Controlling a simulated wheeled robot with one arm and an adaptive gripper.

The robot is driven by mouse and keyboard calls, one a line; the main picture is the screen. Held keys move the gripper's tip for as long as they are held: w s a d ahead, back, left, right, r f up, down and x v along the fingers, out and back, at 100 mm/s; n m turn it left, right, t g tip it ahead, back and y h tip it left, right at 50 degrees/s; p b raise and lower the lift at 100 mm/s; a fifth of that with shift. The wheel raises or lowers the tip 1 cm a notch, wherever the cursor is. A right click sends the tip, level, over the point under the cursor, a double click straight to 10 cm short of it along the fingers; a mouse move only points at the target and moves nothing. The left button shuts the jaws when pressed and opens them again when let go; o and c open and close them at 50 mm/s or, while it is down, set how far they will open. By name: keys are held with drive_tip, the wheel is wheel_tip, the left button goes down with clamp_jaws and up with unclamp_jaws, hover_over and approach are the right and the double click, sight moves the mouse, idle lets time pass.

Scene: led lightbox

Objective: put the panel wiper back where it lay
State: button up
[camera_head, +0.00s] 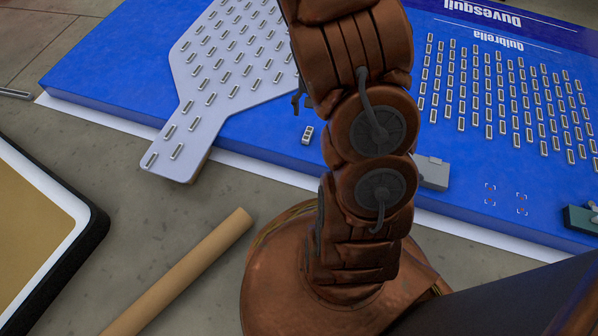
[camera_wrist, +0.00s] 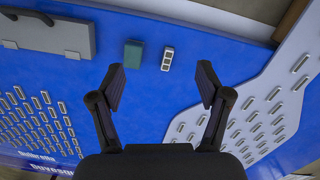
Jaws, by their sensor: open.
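A small teal block (camera_wrist: 133,53), probably the panel wiper, lies on the blue panel (camera_wrist: 95,100) in the wrist view. It is beyond my gripper (camera_wrist: 159,75), left of the middle of the gap between the fingertips. My gripper is open, with nothing between its fingers. In the head view my arm hides most of the gripper and, it seems, this block.
A small light piece with dark squares (camera_wrist: 168,59) lies right beside the teal block; it also shows in the head view (camera_head: 307,134). A grey box (camera_head: 432,172) sits on the panel's near edge. A white paddle-shaped plate (camera_head: 215,75) overhangs that edge. A cardboard tube (camera_head: 185,270) lies below.

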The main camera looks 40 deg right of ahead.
drive_tip(key=s+a+r+n+g, duration=0.1)
drive_tip(key=s+a+r+n, duration=0.1)
drive_tip(key=s+a+r, duration=0.4)
drive_tip(key=s+a+r+n, duration=0.25)
drive_tip(key=a+r, duration=0.25)
drive_tip(key=a, duration=0.3)
drive_tip(key=s+a+r+n, duration=0.2)
drive_tip(key=s+a, duration=0.1)
drive_tip(key=s, duration=0.3)
drive_tip(key=s+a+r+n+g, duration=0.1)
drive_tip(key=s+a+r+n, duration=0.1)
drive_tip(key=s, duration=0.5)
drive_tip(key=shift+s+a+r, duration=0.15)
drive_tip(key=shift+a+r, duration=0.2)
drive_tip(key=shift+a, duration=0.5)
